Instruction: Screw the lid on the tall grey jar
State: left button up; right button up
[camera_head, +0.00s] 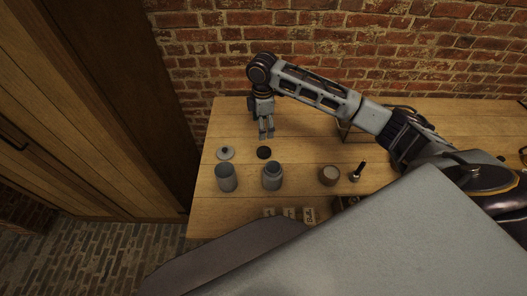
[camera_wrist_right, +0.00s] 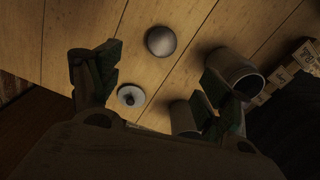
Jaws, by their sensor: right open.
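Two grey jars stand open on the table in the head view: a plain cylinder (camera_head: 227,179) on the left and a jar with a narrower neck (camera_head: 272,177) beside it. I cannot tell for sure which is the taller. Behind them lie a pale grey knobbed lid (camera_head: 225,153) and a black lid (camera_head: 264,153). My right gripper (camera_head: 267,134) points down above the table behind the black lid, open and empty. In the right wrist view, the pale lid (camera_wrist_right: 131,96) and the dark round lid (camera_wrist_right: 161,41) show beyond the open fingers (camera_wrist_right: 155,82). My left gripper is not in view.
A round brown container with a pale top (camera_head: 329,175) and a dark-handled tool (camera_head: 357,172) stand to the right. Several small label cards (camera_head: 309,214) are at the front edge. A brick wall closes the back. The table's left rear is clear.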

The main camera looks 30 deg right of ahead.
send_over(264, 152)
jog(key=shift+w+a+f, duration=0.1)
jog(key=shift+w+f, duration=0.05)
jog(key=shift+f, duration=1.85)
jog(key=shift+w+a+f, duration=0.1)
jog(key=shift+w+f, duration=0.05)
jog(key=shift+f, duration=2.2)
jog(key=shift+d, duration=0.1)
jog(key=shift+s+d+f+p, duration=0.1)
jog(key=shift+f+p, duration=0.05)
jog(key=shift+f, duration=1.15)
jog(key=shift+s+f+p, duration=0.1)
jog(key=shift+f+p, duration=0.05)
jog(key=shift+f, duration=1.15)
jog(key=c, duration=0.7)
